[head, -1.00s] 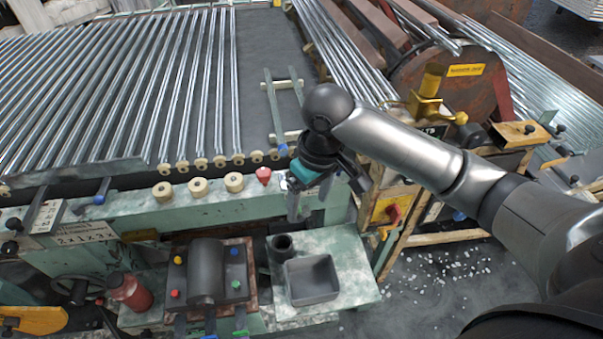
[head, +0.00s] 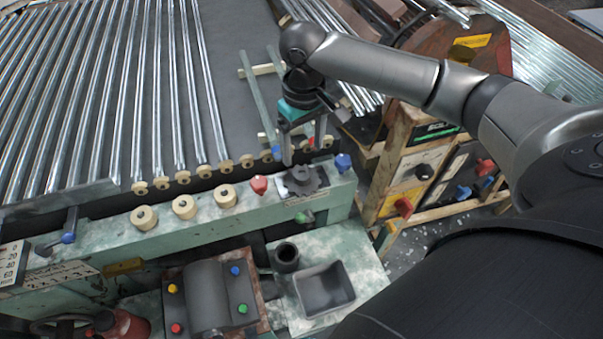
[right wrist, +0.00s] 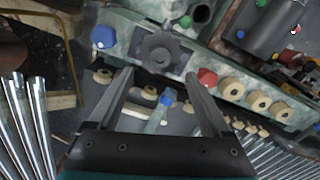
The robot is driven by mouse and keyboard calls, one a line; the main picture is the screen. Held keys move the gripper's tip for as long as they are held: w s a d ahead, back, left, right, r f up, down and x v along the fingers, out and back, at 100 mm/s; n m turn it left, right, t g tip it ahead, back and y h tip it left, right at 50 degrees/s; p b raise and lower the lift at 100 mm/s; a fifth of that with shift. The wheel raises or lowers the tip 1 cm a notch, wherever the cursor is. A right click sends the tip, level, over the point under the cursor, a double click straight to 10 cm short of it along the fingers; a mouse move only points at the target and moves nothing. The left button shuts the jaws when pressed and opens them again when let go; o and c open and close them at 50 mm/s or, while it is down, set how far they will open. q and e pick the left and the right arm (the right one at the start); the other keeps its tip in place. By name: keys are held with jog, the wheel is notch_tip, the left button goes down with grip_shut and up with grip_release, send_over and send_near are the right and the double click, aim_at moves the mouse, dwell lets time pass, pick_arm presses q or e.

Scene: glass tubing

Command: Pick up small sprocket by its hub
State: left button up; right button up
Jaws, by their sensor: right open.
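The small sprocket (head: 302,180) is a dark grey toothed disc with a raised round hub, lying on the right end of the green rail (head: 245,205). In the right wrist view the sprocket (right wrist: 160,52) is beyond the fingertips, between them in the picture. My right gripper (head: 304,155) is open and empty, with its fingers pointing down just behind and above the sprocket. In the right wrist view its two fingers (right wrist: 160,75) are spread wide. I cannot tell the exact gap to the sprocket. My left gripper is not in view.
A red knob (head: 259,185) and a blue knob (head: 343,162) flank the sprocket closely. Several cream rollers (head: 184,207) sit along the rail. A grey open bin (head: 325,290) and a dark cup (head: 286,256) stand in front. Glass tubes (head: 130,95) lie behind.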

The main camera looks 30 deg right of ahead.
aim_at(302, 173)
notch_tip(302, 173, down, 3)
jog(key=shift+w+r, duration=0.1)
jog(key=shift+f, duration=0.55)
notch_tip(302, 173, down, 5)
jog(key=shift+r+b, duration=0.1)
jog(key=shift+b, duration=0.6)
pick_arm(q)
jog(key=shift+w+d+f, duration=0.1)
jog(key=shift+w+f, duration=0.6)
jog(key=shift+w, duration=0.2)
pick_arm(e)
jog(key=shift+c, duration=0.4)
jog(key=c, duration=0.4)
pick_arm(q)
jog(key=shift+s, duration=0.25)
pick_arm(e)
grip_shut()
